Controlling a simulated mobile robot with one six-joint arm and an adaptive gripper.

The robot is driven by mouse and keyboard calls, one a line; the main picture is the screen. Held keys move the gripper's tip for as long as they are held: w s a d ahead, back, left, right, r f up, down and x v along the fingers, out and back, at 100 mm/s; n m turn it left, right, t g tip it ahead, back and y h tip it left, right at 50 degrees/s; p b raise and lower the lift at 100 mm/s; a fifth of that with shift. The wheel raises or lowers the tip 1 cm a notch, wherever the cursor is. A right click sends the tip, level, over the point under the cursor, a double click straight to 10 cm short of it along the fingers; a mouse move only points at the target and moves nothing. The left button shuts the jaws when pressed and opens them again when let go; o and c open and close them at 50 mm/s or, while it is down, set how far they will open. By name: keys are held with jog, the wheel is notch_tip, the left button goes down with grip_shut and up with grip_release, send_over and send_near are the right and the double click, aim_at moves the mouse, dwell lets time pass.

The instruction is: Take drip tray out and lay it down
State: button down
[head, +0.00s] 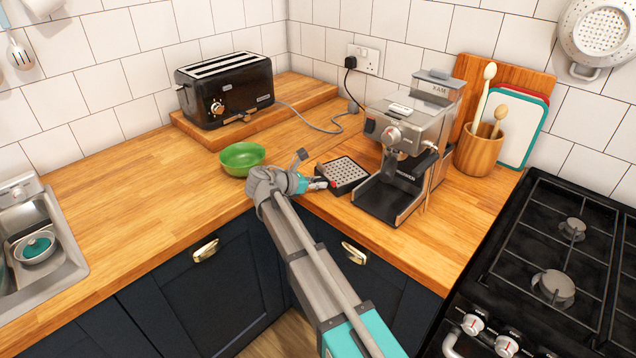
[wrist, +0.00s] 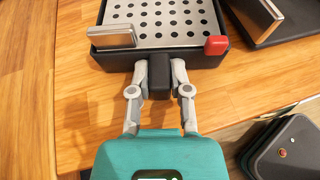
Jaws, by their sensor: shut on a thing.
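The drip tray (head: 343,173) is a black box with a silver perforated top. It is outside the coffee machine (head: 405,140), to its left, level and over the counter; I cannot tell whether it rests on the wood or hangs just above it. My gripper (head: 322,184) is at its near side. In the wrist view my gripper (wrist: 160,70) is shut on the black handle at the tray's (wrist: 203,60) near edge. A red block (wrist: 216,45) and a silver block (wrist: 112,36) show at its near corners. The machine's base (head: 385,200) stands close on the right.
A green bowl (head: 242,158) stands to the left on the wooden counter (head: 130,190). A toaster (head: 225,90) is on a board behind, its cable (head: 335,122) running behind the tray. A utensil pot (head: 479,152) and black hob (head: 560,250) are right. The left counter is clear.

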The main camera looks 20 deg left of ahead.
jog(key=shift+c, duration=2.4)
grip_release()
jog(key=shift+p+v, duration=0.6)
jog(key=shift+v, duration=0.85)
